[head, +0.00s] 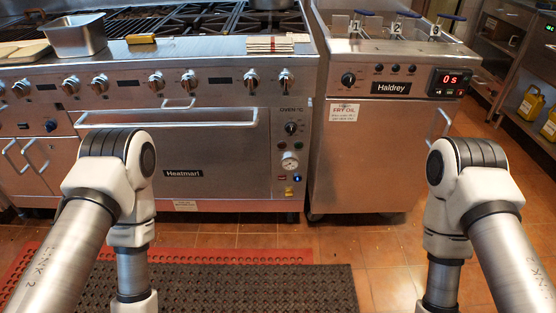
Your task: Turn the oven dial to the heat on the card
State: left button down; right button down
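The oven dial (291,128) is a small dark knob on the steel panel right of the oven door, under the label "OVEN °C". Its pointer setting is too small to read. A round white gauge (290,161) sits below it. The oven door (175,160) is shut and has a long bar handle (170,122).
A row of burner knobs (156,82) runs above the oven. The fryer (370,150) stands right of it with a red display (458,78).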

aim_at(291, 127)
jog(key=i+l, duration=0.1)
jog(key=i, duration=0.4)
jog(key=i+l, duration=0.1)
jog(key=i, duration=0.4)
jog(key=i+l+u, duration=0.1)
jog(key=i, duration=0.45)
